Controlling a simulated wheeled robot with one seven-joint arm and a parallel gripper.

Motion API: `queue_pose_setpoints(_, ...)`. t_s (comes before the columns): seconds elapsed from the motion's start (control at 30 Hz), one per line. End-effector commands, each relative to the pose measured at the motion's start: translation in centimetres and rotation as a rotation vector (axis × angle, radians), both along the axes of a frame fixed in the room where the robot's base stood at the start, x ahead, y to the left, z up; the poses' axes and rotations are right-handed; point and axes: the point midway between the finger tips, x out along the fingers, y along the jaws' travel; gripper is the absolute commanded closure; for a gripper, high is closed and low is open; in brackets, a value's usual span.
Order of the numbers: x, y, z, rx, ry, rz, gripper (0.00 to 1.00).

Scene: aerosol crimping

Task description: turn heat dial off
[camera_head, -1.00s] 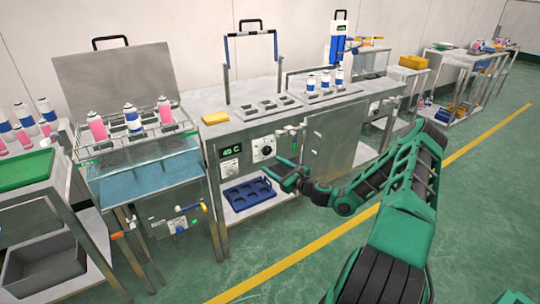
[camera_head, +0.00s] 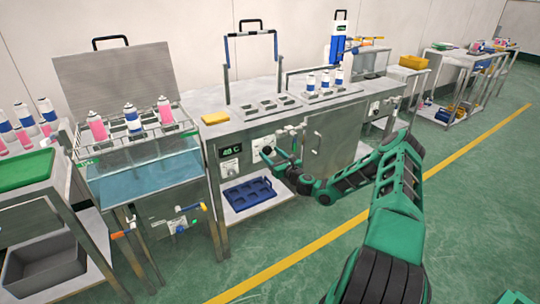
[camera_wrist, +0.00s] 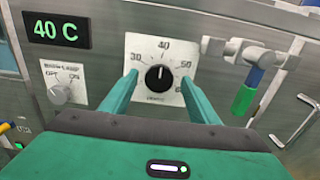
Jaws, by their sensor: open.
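The heat dial (camera_wrist: 159,77) is a black round knob on a white plate with a numbered scale around it. Its white pointer mark points up, near the 40. My gripper (camera_wrist: 160,76) is open, with one green finger on each side of the knob in the wrist view; I cannot tell whether they touch it. In the head view my gripper (camera_head: 268,154) is at the front panel and covers most of the dial. The display (camera_wrist: 56,31) left of the dial reads 40 C.
A burn lamp switch (camera_wrist: 60,94) marked OFF and ON sits left of the dial. A valve with a green and blue handle (camera_wrist: 246,92) and a metal door handle (camera_wrist: 297,122) are on the right. A blue tray (camera_head: 249,194) lies on the shelf below.

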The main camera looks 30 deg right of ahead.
Motion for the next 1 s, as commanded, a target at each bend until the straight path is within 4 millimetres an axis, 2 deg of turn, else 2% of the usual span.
queue_pose_setpoints(0.13,0.95,0.06,0.02,0.000,0.000,0.000,0.45)
queue_pose_setpoints(0.43,1.12,0.08,0.01,0.001,0.000,0.000,0.45)
queue_pose_setpoints(0.47,1.12,0.08,0.02,0.001,0.000,0.000,0.49)
queue_pose_setpoints(0.6,1.11,0.07,0.01,0.000,0.000,0.000,0.83)
queue_pose_setpoints(0.63,1.10,0.07,0.01,0.000,0.000,0.000,0.86)
queue_pose_setpoints(0.7,1.10,-0.55,0.02,0.000,0.000,0.000,0.86)
queue_pose_setpoints(1.0,1.06,-0.18,-0.02,-0.051,-0.001,-0.003,0.86)
